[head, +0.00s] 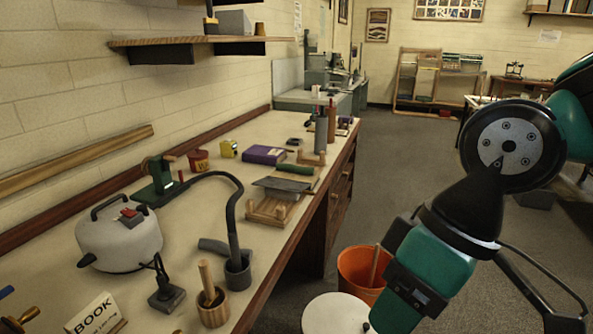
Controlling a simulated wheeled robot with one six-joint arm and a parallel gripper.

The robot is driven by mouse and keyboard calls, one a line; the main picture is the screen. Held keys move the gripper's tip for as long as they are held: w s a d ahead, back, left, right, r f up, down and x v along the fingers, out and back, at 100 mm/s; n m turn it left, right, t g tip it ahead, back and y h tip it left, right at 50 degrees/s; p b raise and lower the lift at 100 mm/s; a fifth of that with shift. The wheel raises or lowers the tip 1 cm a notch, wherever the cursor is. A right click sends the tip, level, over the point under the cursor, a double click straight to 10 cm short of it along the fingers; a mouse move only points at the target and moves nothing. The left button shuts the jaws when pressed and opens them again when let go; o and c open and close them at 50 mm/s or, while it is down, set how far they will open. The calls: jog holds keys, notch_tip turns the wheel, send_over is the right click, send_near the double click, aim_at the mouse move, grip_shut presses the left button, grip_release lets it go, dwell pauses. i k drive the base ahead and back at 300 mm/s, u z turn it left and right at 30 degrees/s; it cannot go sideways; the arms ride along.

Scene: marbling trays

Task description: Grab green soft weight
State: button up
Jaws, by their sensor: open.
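A flat, dull green bar (296,169) lies towards the far half of the long bench, behind a small wooden stand. It may be the green soft weight, but it is too small to be sure. My green and black arm fills the right side of the head view, well apart from the bench items. My gripper's fingertips do not show.
The stand (270,208) carries a dark slab. Nearer are a pot with a lid (118,238), a curved dark hose (231,205) and a wooden mortar with pestle (212,306). A purple book (264,155) lies behind. An orange bucket (359,270) stands beside the bench.

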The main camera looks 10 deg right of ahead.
aim_at(280, 166)
jog(key=z, duration=1.6)
jog(key=i, duration=3.3)
jog(key=u, duration=3.35)
jog(key=i, duration=0.5)
jog(key=z, duration=0.1)
